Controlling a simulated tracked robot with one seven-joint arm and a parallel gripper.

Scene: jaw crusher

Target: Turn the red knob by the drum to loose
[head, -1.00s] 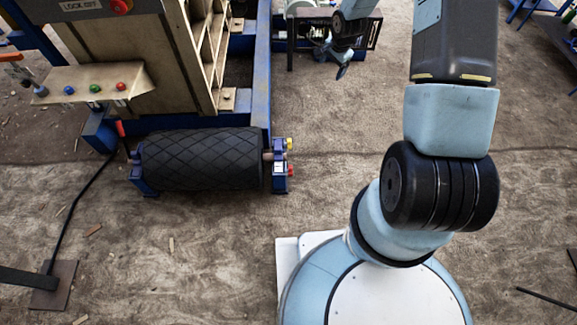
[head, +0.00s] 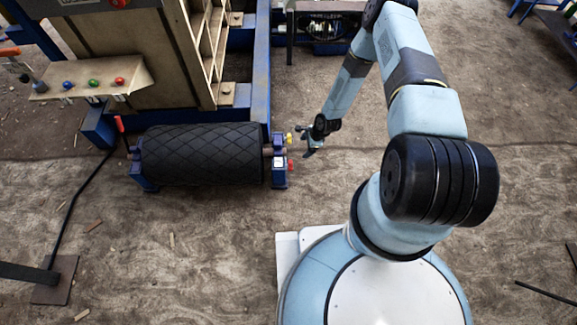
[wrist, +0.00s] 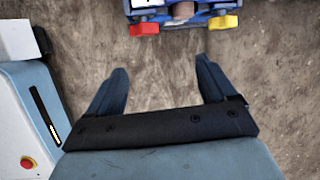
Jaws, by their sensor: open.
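The black rubber-covered drum (head: 200,154) lies on the ground between blue end brackets at the foot of the machine. On its right bracket sit a red knob (head: 290,165) and a yellow knob (head: 289,138). In the wrist view the red knob (wrist: 144,29) is ahead on the left and the yellow knob (wrist: 223,22) ahead on the right. My gripper (head: 309,142) is a short way to the right of the bracket. In the wrist view its two fingers (wrist: 160,78) are apart, with only bare ground between them. It touches neither knob.
A red-handled lever (head: 119,124) stands at the drum's left end. A sloped panel (head: 95,77) with blue, green and red buttons is above it. The blue machine frame (head: 259,75) rises behind the drum. The ground in front of the drum is mostly clear.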

